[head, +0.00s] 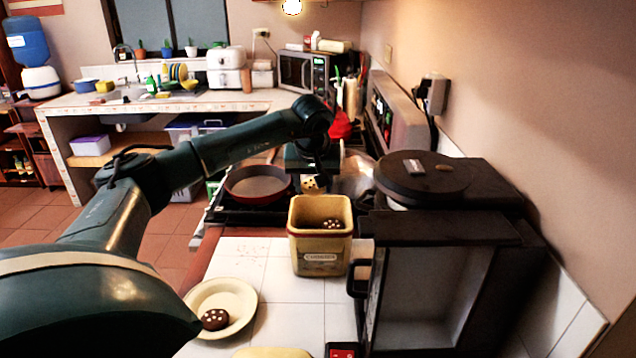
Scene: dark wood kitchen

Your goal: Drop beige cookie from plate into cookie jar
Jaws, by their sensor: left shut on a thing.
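The beige cookie (310,184) with dark specks is held by my left gripper (313,177), which is shut on it, just above the far rim of the cookie jar in the picture. The cookie jar (320,250) is a yellow square open container with a dark red rim and a label, upright on the white tiled counter. A dark brown cookie with light dots (332,224) shows inside it. The cream plate (243,297) is nearer, at the lower left, and holds another dark brown cookie (214,319). My right gripper is not in view.
A pan (257,184) sits on the stove behind the jar. A dark open box (440,240) stands right of the jar, and a dark round lid (422,178) lies behind it. Tiles between plate and jar are clear (285,288). A red object (342,350) lies at the front edge.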

